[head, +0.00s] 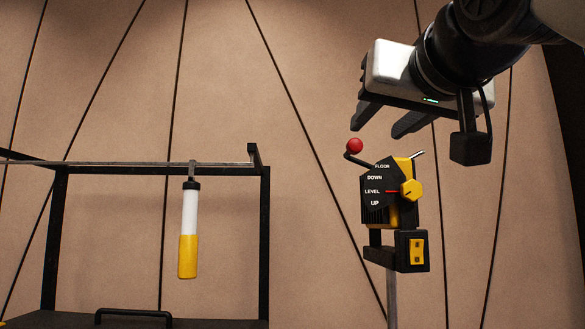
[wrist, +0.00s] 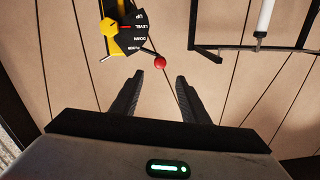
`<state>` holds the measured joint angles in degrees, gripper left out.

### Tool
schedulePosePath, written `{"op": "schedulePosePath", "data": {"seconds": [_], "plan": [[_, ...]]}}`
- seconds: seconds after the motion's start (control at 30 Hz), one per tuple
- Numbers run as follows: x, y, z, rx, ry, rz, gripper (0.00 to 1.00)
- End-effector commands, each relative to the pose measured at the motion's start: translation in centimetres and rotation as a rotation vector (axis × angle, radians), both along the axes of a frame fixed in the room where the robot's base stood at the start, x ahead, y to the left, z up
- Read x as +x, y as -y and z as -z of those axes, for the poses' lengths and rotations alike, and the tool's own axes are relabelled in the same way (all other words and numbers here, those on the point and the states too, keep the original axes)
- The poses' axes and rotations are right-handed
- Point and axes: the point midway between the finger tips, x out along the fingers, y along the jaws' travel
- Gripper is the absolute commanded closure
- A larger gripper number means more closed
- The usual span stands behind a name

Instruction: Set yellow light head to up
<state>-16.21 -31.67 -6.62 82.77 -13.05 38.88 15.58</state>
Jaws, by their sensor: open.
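The yellow light head (head: 381,197) is a black and yellow unit on a grey post. Its black plate reads FLOOR, DOWN, LEVEL and UP from top to bottom, and a red pointer line (head: 392,191) lies beside LEVEL. A red ball (head: 354,145) tops a bent black lever at its upper left. My gripper (head: 378,128) is open and empty just above the head, apart from the ball. In the wrist view the light head (wrist: 124,30) shows upside down at the top, with the red ball (wrist: 160,62) just beyond and between my open fingertips (wrist: 160,76).
A black frame (head: 264,235) stands at the left. A white and yellow tube (head: 188,232) hangs from its top bar. A box with a yellow switch plate (head: 417,252) sits low on the head's post. The space between frame and head is clear, before a tan panelled wall (head: 300,60).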

Motion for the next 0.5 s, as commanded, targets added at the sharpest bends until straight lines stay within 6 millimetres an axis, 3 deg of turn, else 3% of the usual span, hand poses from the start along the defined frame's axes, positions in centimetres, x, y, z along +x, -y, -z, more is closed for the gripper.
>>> {"op": "schedulePosePath", "data": {"seconds": [0.2, 0.5], "plan": [[5.1, -0.4, 0.0, -0.001, -0.006, -0.002, 0.59], [10.9, -0.6, 0.0, -0.001, -0.003, -0.001, 0.59]]}}
